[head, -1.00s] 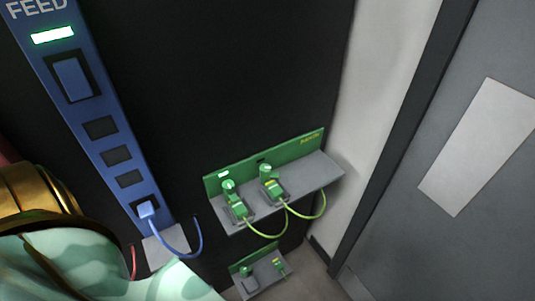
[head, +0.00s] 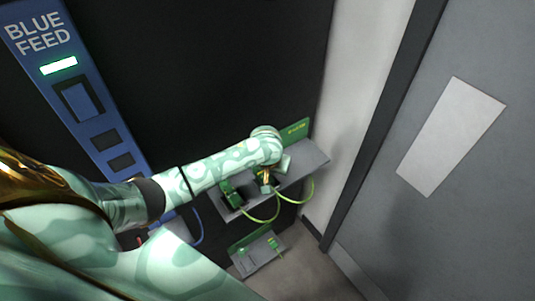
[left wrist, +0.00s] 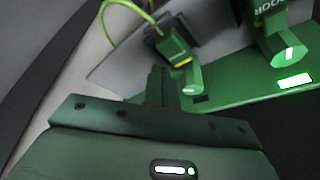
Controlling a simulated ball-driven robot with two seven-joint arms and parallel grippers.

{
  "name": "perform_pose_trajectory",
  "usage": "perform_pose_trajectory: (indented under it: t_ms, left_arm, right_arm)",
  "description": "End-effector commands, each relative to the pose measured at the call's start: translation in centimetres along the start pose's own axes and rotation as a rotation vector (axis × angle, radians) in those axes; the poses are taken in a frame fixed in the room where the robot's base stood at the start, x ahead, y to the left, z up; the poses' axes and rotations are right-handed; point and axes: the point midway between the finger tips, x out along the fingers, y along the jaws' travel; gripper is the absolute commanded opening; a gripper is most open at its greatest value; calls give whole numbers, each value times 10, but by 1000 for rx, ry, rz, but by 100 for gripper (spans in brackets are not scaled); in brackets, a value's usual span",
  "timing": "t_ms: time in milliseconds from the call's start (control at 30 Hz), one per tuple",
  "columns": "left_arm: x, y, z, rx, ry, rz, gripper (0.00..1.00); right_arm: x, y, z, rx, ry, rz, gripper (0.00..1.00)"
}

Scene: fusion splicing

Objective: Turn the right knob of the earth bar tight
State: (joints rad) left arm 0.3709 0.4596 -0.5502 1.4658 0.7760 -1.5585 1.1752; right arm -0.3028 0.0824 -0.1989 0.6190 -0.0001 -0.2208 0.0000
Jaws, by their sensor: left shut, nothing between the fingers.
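The earth bar is a green panel (head: 296,130) with a grey shelf (head: 312,160) in the head view. In the left wrist view its green panel (left wrist: 235,90) lies at the right. The left knob (left wrist: 287,52) stands farther right, beside a lit white lamp. My left gripper (left wrist: 160,80) is shut and empty, its fingers close beside the right knob; I cannot tell whether they touch. In the head view my left gripper (head: 266,178) covers the right knob.
A lower shelf (head: 256,256) with small green parts sits below the bar. The blue feed panel (head: 85,100), with a blue cable below, stands at the left. A pale wall and grey door (head: 440,200) are at the right.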

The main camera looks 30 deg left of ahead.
Motion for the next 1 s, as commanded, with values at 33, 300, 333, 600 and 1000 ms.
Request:
perform_pose_trajectory:
  t_ms: [33, 300, 333, 600, 1000]
  left_arm:
    - [-10, -8, -20, -54, 1, -18, 0]
    - [-25, -30, -62, -257, -20, -66, 0]
    - [-21, -31, -62, -260, -21, -67, 0]
    - [30, -33, -59, -258, -21, -65, 0]
    - [67, -36, -60, -256, -18, -64, 0]
  right_arm:
    - [-3, -1, -2, 0, 3, -1, 54]
    - [-2, -4, -4, 1, 6, -5, 54]
    - [1, -4, -4, 1, 6, -5, 54]
    - [28, -6, 1, 1, 0, -7, 54]
    - [47, -5, 6, 0, -6, -6, 54]
